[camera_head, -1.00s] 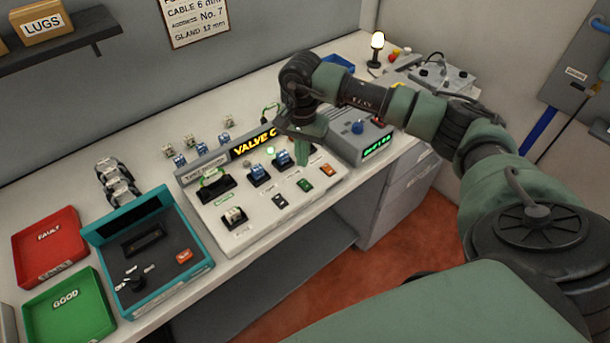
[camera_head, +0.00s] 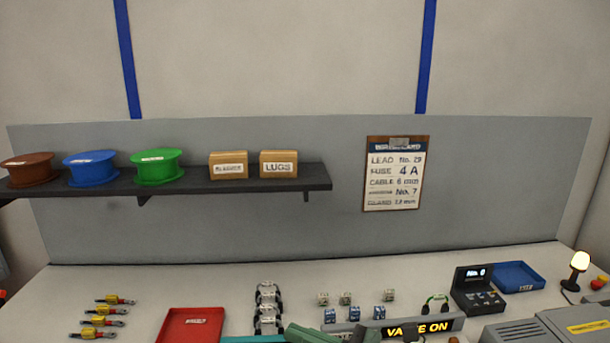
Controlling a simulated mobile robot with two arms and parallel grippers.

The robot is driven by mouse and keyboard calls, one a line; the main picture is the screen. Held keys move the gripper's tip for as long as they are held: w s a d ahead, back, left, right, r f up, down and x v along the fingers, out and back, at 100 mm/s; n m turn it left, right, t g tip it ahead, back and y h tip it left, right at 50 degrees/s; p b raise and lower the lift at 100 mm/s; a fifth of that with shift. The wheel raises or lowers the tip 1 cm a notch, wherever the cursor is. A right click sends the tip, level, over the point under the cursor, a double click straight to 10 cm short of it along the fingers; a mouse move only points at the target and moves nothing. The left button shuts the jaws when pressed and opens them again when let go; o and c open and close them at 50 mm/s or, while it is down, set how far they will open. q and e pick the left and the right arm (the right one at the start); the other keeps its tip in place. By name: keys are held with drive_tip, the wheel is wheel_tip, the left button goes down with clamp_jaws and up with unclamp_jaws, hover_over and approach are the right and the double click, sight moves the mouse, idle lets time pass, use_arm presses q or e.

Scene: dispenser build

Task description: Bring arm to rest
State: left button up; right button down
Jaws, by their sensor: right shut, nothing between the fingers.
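My right gripper (camera_head: 325,333) shows only in part at the bottom edge, as green pieces in front of the bench items. It is shut and holds nothing. Most of the right arm is below the picture. My left gripper is not in view. The lit sign (camera_head: 437,326) reads "VALVE ON", with part of its text hidden by a dark piece in front. The panel below the sign is out of the picture.
A dark shelf (camera_head: 230,188) holds spools and two boxes. A card (camera_head: 394,174) hangs on the back board. The bench bears a red tray (camera_head: 190,325), yellow-and-red parts (camera_head: 106,321), small blocks (camera_head: 346,299), a blue tray (camera_head: 517,277), a black device (camera_head: 478,290) and a lamp (camera_head: 579,262).

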drive_tip(key=w+d+r+m+t+h, duration=0.15)
drive_tip(key=d+m+t+h, duration=0.4)
drive_tip(key=m, duration=0.55)
drive_tip(key=w+d+r+m+t+h, duration=0.15)
drive_tip(key=d+m+t+h, duration=0.35)
drive_tip(key=m, duration=0.6)
drive_tip(key=s+d+f+m+g+h, duration=0.2)
drive_tip(key=d+f+m+h, duration=0.25)
drive_tip(key=f+m, duration=0.25)
drive_tip(key=s+d+f+m+g+h, duration=0.25)
drive_tip(key=d+f+m, duration=0.25)
drive_tip(key=f+m, duration=0.25)
drive_tip(key=s+d+f+m+g, duration=0.1)
drive_tip(key=s+f+m+g, duration=0.4)
drive_tip(key=s, duration=0.6)
drive_tip(key=s+f+m+g, duration=0.45)
drive_tip(key=s+f, duration=0.35)
drive_tip(key=s, duration=0.3)
wheel_tip(320, 180, down, 31)
drive_tip(key=s+g+b, duration=0.2)
drive_tip(key=s+b, duration=0.1)
drive_tip(key=s+d+f+n+g+b, duration=0.1)
drive_tip(key=s+d+f+b, duration=0.1)
drive_tip(key=s+f, duration=1.3)
drive_tip(key=shift+s+d+f, duration=0.4)
drive_tip(key=shift+d+f, duration=0.1)
drive_tip(key=shift+f, duration=0.2)
